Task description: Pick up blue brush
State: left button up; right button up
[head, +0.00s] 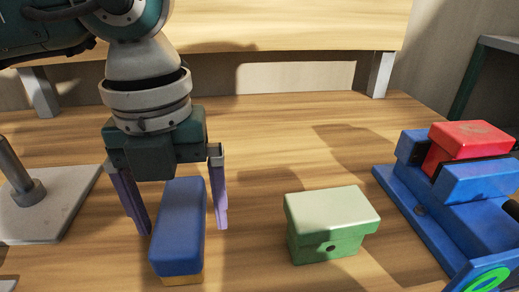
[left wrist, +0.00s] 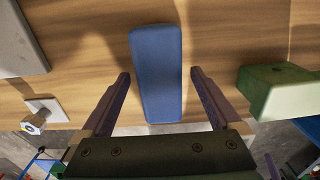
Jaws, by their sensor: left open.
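The blue brush (head: 180,228) is a long blue block with a thin tan layer along its bottom, lying on the wooden table. It points roughly toward the camera in the head view. My left gripper (head: 184,228) is open, its two purple fingers standing on either side of the brush with gaps. In the left wrist view the brush (left wrist: 156,72) lies between and beyond the open fingertips (left wrist: 160,73), with free space on both sides. My right gripper is in neither view.
A light green block (head: 328,222) sits right of the brush. A blue vise (head: 455,205) holding a red block (head: 470,138) stands at the far right. A grey plate with a post (head: 45,215) is at the left. A raised wooden shelf (head: 300,25) spans the back.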

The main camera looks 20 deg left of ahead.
pick_arm(q)
jog(key=shift+f, duration=0.1)
jog(key=shift+c, duration=0.3)
grip_shut()
dwell(0.4)
